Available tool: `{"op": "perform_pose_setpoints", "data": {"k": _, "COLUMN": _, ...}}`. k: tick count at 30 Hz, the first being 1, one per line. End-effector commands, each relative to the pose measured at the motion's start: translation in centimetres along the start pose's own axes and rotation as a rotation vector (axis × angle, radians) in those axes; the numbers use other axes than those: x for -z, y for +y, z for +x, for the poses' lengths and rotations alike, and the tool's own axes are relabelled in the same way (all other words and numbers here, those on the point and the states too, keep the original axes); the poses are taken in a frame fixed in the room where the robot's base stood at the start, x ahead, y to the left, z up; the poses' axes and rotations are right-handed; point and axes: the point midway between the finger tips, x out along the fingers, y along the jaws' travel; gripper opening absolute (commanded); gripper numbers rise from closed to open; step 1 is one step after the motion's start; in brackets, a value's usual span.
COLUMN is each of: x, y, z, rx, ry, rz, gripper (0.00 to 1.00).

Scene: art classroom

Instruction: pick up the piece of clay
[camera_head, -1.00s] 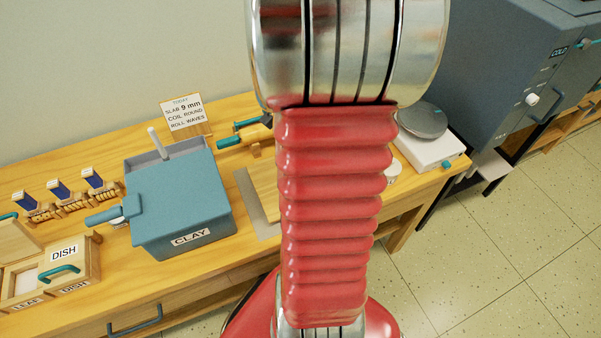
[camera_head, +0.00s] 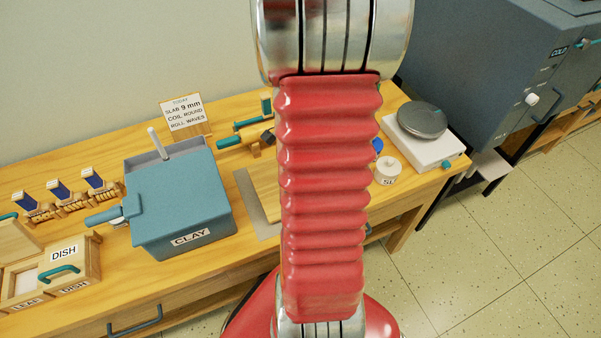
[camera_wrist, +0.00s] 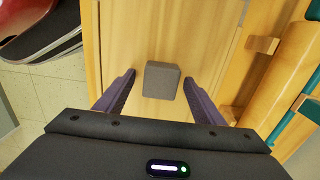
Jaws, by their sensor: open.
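A small grey block, the piece of clay (camera_wrist: 161,86), lies on a pale wooden board (camera_wrist: 205,40) in the wrist view. My gripper (camera_wrist: 159,77) is open, with one dark finger on each side of the block and a gap on both sides. Nothing is held. In the head view, my red arm hides the gripper and the block; only the left part of the board (camera_head: 263,192) shows there. A blue-grey bin labelled CLAY (camera_head: 182,200) stands left of the board.
A wooden roller with teal handles (camera_wrist: 283,80) lies right of the board in the wrist view. In the head view, a small white jar (camera_head: 388,172) and a scale (camera_head: 432,150) stand right of my arm. A wooden DISH box (camera_head: 85,262) is at the left.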

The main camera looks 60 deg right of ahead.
Motion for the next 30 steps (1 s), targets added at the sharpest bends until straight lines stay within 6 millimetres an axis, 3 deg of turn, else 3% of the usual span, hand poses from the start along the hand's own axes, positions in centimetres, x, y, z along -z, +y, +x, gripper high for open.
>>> {"op": "perform_pose_setpoints", "data": {"k": 6, "x": -0.01, "y": -0.02, "z": -0.02, "rx": 0.0, "ry": 0.0, "rz": 0.0, "gripper": 0.62}}
{"op": "perform_pose_setpoints", "data": {"k": 27, "x": -0.04, "y": -0.03, "z": -0.04, "rx": 0.0, "ry": 0.0, "rz": -0.001, "gripper": 0.14}}
{"op": "perform_pose_setpoints", "data": {"k": 30, "x": -0.05, "y": -0.03, "z": -0.03, "rx": 0.0, "ry": 0.0, "rz": -0.001, "gripper": 0.14}}
